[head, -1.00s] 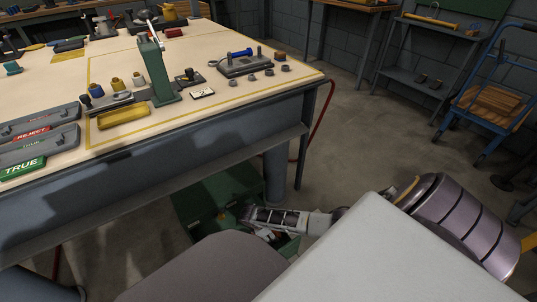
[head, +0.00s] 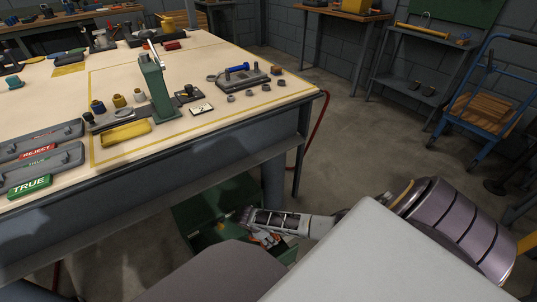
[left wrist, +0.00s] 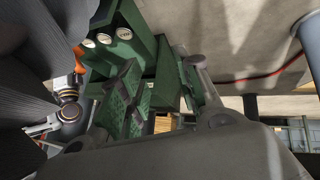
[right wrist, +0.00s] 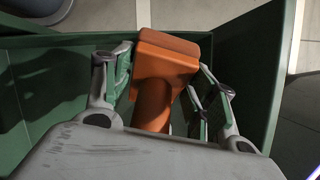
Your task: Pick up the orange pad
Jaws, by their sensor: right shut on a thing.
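The orange pad (right wrist: 168,62) is a block with a thick round stem below it. In the right wrist view it sits between the two green-padded fingers of my right gripper (right wrist: 165,78), which is shut on it, inside the walls of an open green box (right wrist: 258,75). In the head view my right gripper (head: 262,236) is at the green box (head: 186,222) under the table edge, and the pad is mostly hidden there. My left gripper (left wrist: 158,88) shows only in its own wrist view, with its fingers apart and nothing between them.
The workbench (head: 225,122) stands above and behind the box, with a green post (head: 157,85), a yellow tray (head: 126,134) and signed trays on it. A table leg (head: 273,180) is close to the box. A blue cart (head: 480,105) stands at the right. The floor between is clear.

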